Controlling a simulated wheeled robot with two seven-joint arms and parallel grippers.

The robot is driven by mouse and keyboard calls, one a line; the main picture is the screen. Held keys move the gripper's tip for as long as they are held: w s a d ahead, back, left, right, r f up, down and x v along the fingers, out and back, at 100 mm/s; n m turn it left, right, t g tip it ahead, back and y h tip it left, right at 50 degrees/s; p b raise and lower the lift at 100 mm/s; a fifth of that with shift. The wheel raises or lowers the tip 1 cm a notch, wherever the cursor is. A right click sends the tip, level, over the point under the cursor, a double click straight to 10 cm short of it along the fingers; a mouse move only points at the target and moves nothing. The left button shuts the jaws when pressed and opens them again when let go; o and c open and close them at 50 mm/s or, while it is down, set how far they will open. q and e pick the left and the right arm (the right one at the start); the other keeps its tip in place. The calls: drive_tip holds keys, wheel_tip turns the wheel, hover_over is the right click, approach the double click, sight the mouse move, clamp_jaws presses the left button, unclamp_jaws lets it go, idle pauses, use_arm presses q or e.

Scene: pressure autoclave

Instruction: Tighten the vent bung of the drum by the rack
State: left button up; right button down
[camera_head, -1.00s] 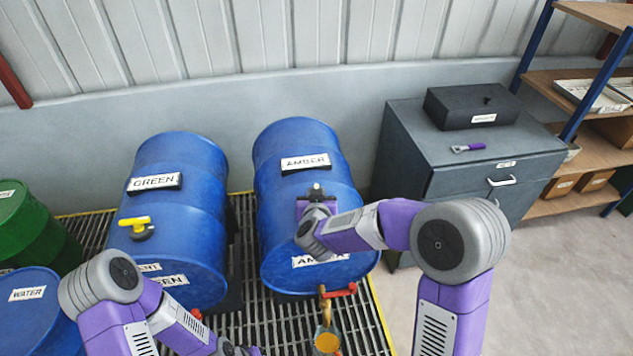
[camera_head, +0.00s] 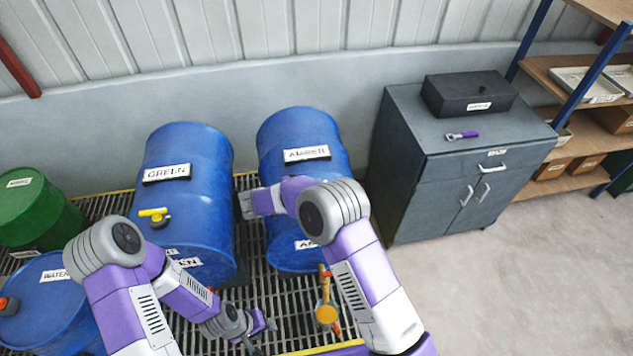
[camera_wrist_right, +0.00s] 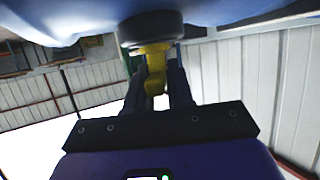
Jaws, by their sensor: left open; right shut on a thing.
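The blue AMBER drum (camera_head: 275,130) stands right of the blue GREEN drum, on the side nearer the shelf rack (camera_head: 560,85). In the head view my right arm crosses its front and hides its vent bung and my right gripper. In the right wrist view my right gripper (camera_wrist_right: 156,82) is shut on the yellow handle of the vent bung (camera_wrist_right: 153,58), whose black base sits against a blue drum surface. My left gripper (camera_head: 264,323) is open and empty, low over the grating in front of the drums.
The GREEN drum (camera_head: 190,145) has its own yellow bung (camera_head: 155,215). A brass tap (camera_head: 325,285) is below the AMBER drum. A grey cabinet (camera_head: 400,180) at right carries a black case (camera_head: 465,92) and a purple-handled tool (camera_head: 462,135). Green and WATER drums (camera_head: 40,310) stand left.

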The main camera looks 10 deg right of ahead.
drive_tip(key=m+g+h, duration=0.1)
drive_tip(key=m+g, duration=0.1)
drive_tip(key=g, duration=0.1)
drive_tip(key=shift+f+m, duration=0.15)
drive_tip(key=shift+m, duration=0.15)
drive_tip(key=shift+d+m+g+b, duration=0.1)
drive_tip(key=shift+m+g+b, duration=0.5)
drive_tip(key=shift+m+g, duration=0.6)
drive_tip(key=shift+g, duration=0.4)
drive_tip(key=c, duration=1.3)
unclamp_jaws()
drive_tip(key=shift+o, duration=1.2)
drive_tip(key=shift+d, duration=0.15)
